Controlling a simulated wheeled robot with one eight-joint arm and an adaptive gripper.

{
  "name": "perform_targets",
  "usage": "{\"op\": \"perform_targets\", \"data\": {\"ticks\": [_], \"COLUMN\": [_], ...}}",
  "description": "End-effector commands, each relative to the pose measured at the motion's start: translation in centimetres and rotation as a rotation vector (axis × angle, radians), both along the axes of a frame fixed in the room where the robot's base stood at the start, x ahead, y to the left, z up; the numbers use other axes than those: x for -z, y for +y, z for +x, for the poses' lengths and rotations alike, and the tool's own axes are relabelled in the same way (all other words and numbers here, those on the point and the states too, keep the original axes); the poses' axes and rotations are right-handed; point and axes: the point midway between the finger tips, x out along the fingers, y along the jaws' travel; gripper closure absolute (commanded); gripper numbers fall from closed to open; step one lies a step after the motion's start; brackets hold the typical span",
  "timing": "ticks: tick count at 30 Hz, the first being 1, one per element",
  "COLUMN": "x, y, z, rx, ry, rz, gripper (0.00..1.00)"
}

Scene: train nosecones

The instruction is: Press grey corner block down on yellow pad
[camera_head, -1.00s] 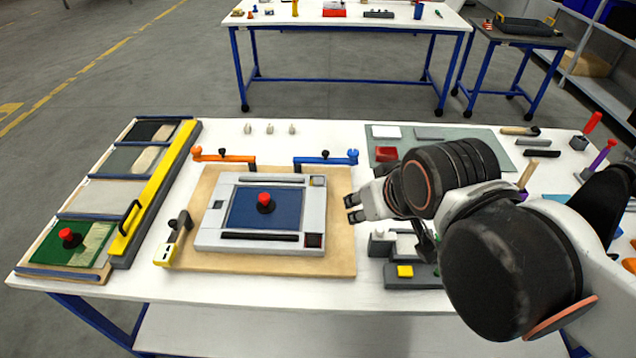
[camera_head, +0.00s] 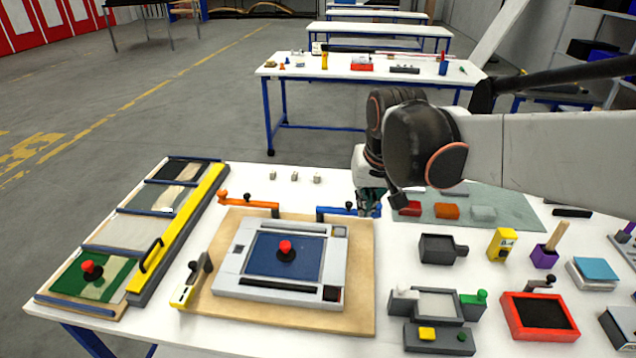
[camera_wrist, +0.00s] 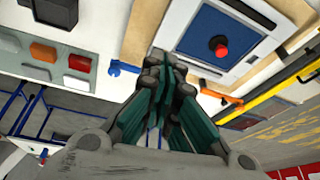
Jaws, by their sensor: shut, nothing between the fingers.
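A light grey frame panel (camera_head: 225,278) with a blue centre and red knob lies on a tan board. A small grey square (camera_head: 338,231), likely the grey corner block, shows at its far right corner. No yellow shows around that square, so a pad under it would be hidden. My gripper (camera_head: 369,207) is shut and empty, pointing down by the blue clamp, behind and right of that corner. In the wrist view my closed fingers (camera_wrist: 168,75) cover part of the panel's near edge. I cannot tell whether they touch anything.
The blue clamp (camera_head: 335,211) and orange clamp (camera_head: 248,203) stand along the board's far edge. Several small pale blocks (camera_head: 295,177) stand behind. A dark fixture with a yellow button (camera_head: 427,334) is at front right. A yellow rail (camera_head: 185,228) runs at left.

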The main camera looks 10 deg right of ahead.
Motion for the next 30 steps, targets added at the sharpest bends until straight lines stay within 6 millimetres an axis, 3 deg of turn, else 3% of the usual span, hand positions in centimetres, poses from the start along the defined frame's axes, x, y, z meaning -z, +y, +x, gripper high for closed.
{"op": "perform_targets", "data": {"ticks": [1, 8, 18, 24, 30], "x": [0.5, 3.7, 11.4, 15.4, 17.0], "y": [0.0, -0.1, -0.2, -0.2, -0.2], "z": [1.6, 7.3, 14.6, 16.9, 17.5], "rx": [0.009, 0.057, 0.128, 0.159, 0.169], "ry": [0.019, 0.117, 0.259, 0.317, 0.337], "rz": [0.003, 0.016, 0.028, 0.029, 0.029], "gripper": [1.00, 1.00, 1.00, 1.00, 1.00]}}
